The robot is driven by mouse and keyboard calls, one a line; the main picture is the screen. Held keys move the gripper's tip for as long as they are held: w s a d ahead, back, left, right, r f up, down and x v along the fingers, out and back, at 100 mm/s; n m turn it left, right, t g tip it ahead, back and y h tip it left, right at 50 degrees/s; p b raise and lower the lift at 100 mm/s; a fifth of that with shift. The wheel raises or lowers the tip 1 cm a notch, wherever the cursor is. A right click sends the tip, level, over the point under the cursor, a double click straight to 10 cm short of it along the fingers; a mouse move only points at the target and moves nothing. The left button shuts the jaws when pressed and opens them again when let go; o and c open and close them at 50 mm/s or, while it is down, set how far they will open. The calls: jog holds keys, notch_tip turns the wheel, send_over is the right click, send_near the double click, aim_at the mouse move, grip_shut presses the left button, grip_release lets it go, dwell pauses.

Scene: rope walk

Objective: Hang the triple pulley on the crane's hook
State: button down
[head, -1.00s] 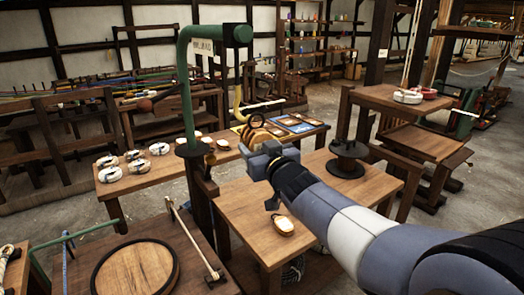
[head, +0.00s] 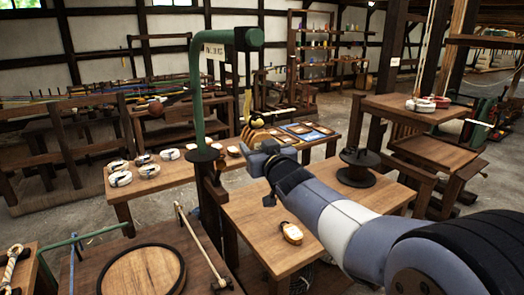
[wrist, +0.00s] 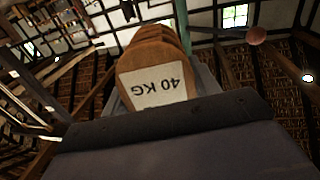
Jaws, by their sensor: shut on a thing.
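The triple pulley (head: 258,134), a brown wooden block with several rounded cheeks, is in my gripper (head: 263,152) in the head view. In the wrist view the pulley (wrist: 158,70) stands up beyond the jaws, with a white label reading 40 KG upside down. My gripper is shut on its lower part. The crane (head: 196,100) is a green post with an arm reaching right. Its yellow hook (head: 247,103) hangs below the arm's end, just above and left of the pulley in the head view. I cannot tell whether they touch or how far apart they are in depth.
A small wooden block (head: 292,232) lies on the near table (head: 250,215). Several pale pulleys (head: 120,178) lie on the bench at left. A black spool (head: 358,167) stands right of my gripper. A round wooden lid (head: 142,272) is at lower left.

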jog(key=shift+w+a+f+b, duration=0.4)
jog(key=shift+w+a, duration=0.15)
jog(key=shift+w, duration=0.2)
jog(key=shift+w, duration=0.1)
dwell(0.3)
jog(key=c, duration=0.7)
grip_release()
jog(key=shift+c, duration=0.2)
jog(key=o, duration=0.4)
jog(key=shift+f, duration=0.1)
jog(key=shift+c, duration=0.2)
jog(key=shift+f, duration=0.15)
jog(key=b+v, duration=0.1)
jog(key=v, duration=1)
